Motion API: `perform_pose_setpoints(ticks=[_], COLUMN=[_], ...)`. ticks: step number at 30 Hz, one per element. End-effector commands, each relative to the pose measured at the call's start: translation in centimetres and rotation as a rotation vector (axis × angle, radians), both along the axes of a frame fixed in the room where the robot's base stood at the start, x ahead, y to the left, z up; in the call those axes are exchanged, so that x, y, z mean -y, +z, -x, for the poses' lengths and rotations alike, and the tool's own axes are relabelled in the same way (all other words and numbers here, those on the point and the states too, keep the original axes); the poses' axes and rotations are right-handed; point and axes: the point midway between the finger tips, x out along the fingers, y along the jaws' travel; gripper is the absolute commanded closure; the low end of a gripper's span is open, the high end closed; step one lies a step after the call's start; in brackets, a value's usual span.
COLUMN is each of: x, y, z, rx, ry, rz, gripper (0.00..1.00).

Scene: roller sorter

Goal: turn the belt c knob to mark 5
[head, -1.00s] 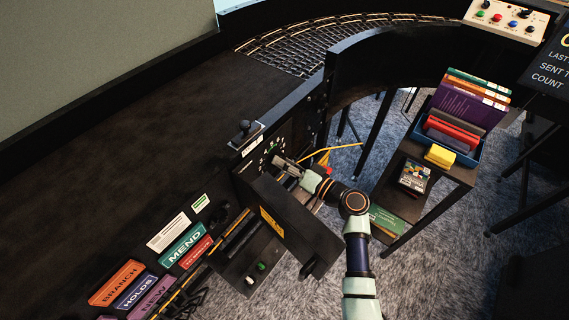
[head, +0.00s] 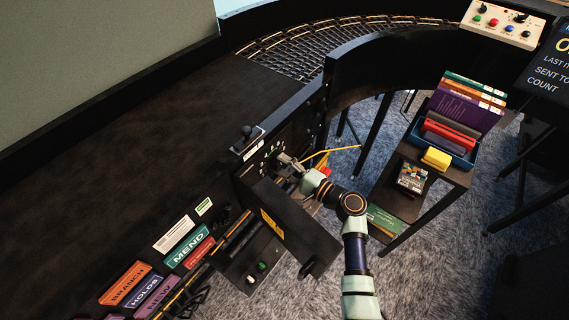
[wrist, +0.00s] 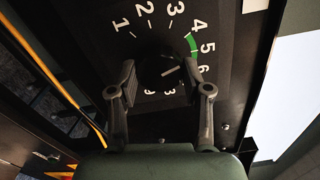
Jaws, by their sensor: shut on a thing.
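The black round knob (wrist: 152,76) sits on a dark dial panel (wrist: 98,28) with white numbers around it; no "belt c" name is readable. A white pointer line on the knob points right and slightly up, toward the side with 5 and 6. A green arc (wrist: 192,46) lies beside 4 and 5. My gripper (wrist: 160,76) is shut on the knob, one finger on each side. In the head view my gripper (head: 288,164) is at the panel and hides the knob; the green arc shows there just above it.
An open black cover (head: 298,228) with a yellow label hangs just below my gripper. A yellow cable (head: 318,154) runs close by on the right. A small lever (head: 246,131) stands on the ledge above. A cart with a blue bin (head: 460,157) of books stands right.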

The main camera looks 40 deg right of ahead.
Motion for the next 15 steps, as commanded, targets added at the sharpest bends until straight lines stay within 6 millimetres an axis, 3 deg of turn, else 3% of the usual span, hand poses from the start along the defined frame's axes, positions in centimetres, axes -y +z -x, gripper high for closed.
perform_pose_setpoints(ticks=[15], x=[0.00], y=[0.07], z=[0.00], rx=[-0.035], ry=[0.000], rz=[-0.276], gripper=[0.86])
